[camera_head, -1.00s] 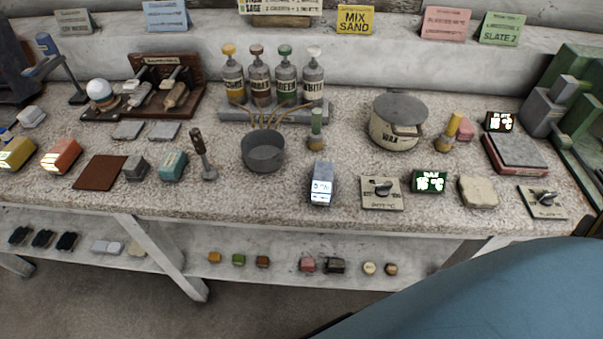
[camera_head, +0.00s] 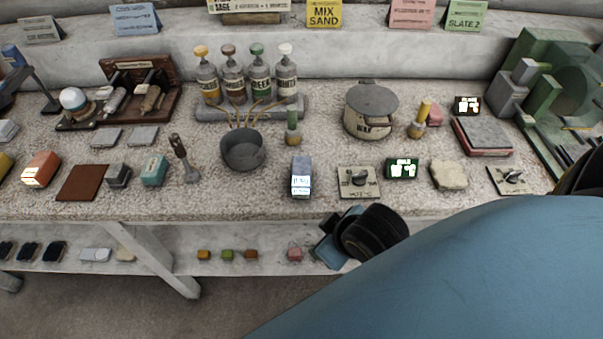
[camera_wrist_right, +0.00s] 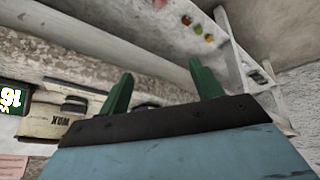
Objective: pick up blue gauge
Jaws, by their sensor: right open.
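The blue gauge (camera_head: 301,177) is a small blue-grey block with a lit white display on its front. It stands near the front edge of the bench in the head view, left of a plate with a dark knob. My right gripper's green fingers (camera_wrist_right: 162,85) are apart with nothing between them in the right wrist view. In the head view my right wrist is in front of the bench edge, below and right of the gauge and apart from it; its fingertips cannot be made out there. I cannot pick out the gauge in the wrist view. My left gripper is not in view.
The knob plate (camera_head: 357,182), a green-lit display (camera_head: 402,168) and a pale block (camera_head: 449,174) stand right of the gauge. A grey pot (camera_head: 243,152) and a lidded wax pot (camera_head: 371,112) stand behind. A lower shelf (camera_head: 215,270) holds small blocks. Bench around the gauge is clear.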

